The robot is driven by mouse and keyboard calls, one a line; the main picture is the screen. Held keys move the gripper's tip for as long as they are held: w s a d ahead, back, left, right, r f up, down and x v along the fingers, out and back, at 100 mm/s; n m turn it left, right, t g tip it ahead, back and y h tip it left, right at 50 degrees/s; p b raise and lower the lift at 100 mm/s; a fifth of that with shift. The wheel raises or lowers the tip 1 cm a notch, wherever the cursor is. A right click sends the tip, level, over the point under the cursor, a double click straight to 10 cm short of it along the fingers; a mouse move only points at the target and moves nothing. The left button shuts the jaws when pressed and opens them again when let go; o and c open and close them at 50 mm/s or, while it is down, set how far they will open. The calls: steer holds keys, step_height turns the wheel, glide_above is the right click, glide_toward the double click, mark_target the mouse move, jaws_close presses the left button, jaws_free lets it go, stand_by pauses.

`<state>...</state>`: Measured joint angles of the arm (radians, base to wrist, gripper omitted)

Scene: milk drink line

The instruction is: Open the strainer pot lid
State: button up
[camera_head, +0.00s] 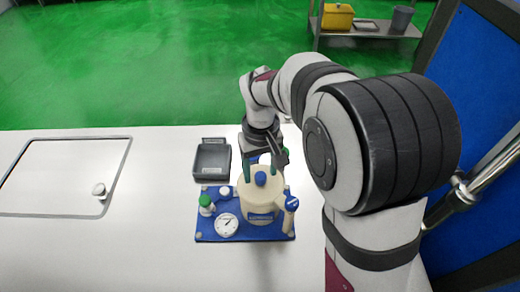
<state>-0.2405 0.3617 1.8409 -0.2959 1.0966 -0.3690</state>
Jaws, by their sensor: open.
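The strainer pot (257,203) is cream-coloured and stands upright on a blue mat (255,234). Its pale lid sits on top, with a blue knob (260,179) in the middle. My gripper (260,169) comes from above and behind the pot, with its greenish fingers apart, one to each side of the knob. The fingers are at about the height of the knob in the picture. I cannot tell whether they touch the knob or the lid. The far part of the lid is partly hidden by the gripper.
On the mat are a round white dial (227,225), a green-capped bottle (206,204), a small white-topped item (225,193) and a blue-topped item (291,205) right of the pot. A grey tray (212,160) stands behind. The white table (150,250) is clear at the left front.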

steer(key=shift+f, duration=0.3)
steer(key=shift+c, duration=0.2)
jaws_close()
stand_by(1.1)
